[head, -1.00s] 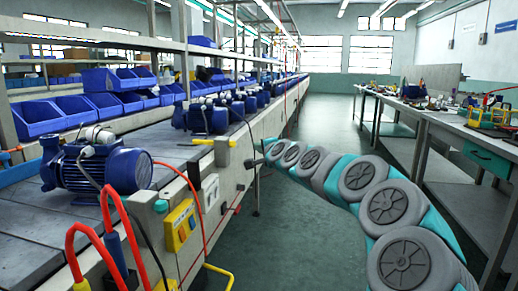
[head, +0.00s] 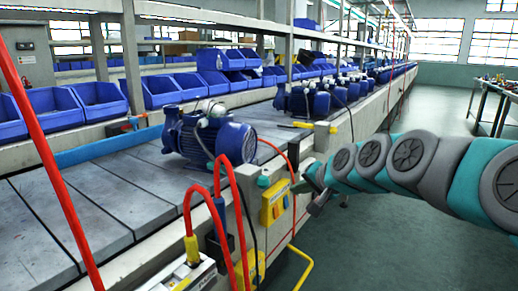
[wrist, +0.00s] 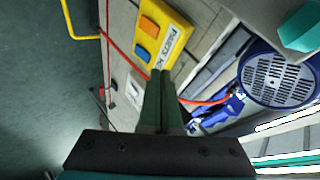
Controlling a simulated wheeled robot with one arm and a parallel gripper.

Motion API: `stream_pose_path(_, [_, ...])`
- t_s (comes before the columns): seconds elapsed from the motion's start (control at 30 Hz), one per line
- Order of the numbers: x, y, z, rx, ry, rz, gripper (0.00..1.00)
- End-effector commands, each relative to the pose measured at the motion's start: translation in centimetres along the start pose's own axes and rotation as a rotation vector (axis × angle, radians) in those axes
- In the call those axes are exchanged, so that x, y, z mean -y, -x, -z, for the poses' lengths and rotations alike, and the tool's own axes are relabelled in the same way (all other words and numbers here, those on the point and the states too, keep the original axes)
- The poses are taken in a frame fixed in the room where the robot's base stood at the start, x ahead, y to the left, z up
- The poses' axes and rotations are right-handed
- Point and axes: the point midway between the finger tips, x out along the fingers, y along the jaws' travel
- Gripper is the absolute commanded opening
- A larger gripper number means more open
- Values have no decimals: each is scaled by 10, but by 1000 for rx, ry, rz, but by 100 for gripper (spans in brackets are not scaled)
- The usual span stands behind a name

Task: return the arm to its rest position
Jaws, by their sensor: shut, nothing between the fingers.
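My arm (head: 400,165), teal and grey, reaches in from the right edge of the head view, stretched out toward the pump line and not folded. My gripper (head: 308,192) is at its left end, in front of the line's side, just right of the yellow control box (head: 274,203). In the wrist view the fingers of my gripper (wrist: 160,75) are together and empty. Their tips show just below the yellow control box (wrist: 160,35) with its orange and blue buttons; whether they touch it I cannot tell.
A blue pump (head: 212,137) stands on the grey line top (head: 80,210), its grille (wrist: 280,80) in the wrist view. Red hoses (head: 235,210) rise at the near edge. Blue bins (head: 97,100) line the back. The floor (head: 400,245) at the lower right is clear.

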Motion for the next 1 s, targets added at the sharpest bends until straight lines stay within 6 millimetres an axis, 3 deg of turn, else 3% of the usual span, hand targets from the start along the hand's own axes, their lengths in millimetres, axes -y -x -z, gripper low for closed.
stream_pose_path(0.03, [-9, 9, -32, 61, 67, -48, 0])
stream_pose_path(0.1, [-28, 20, -77, 154, 154, -122, 0])
stream_pose_path(0.2, [-62, 42, -133, 280, 260, -229, 0])
stream_pose_path(0.4, [-144, 105, -226, 532, 408, -447, 0])
stream_pose_path(0.5, [-182, 140, -263, 648, 443, -543, 0])
stream_pose_path(0.6, [-210, 171, -289, 740, 459, -615, 0])
stream_pose_path(0.73, [-233, 198, -311, 823, 458, -673, 0])
stream_pose_path(1.0, [-239, 207, -318, 848, 458, -689, 0])
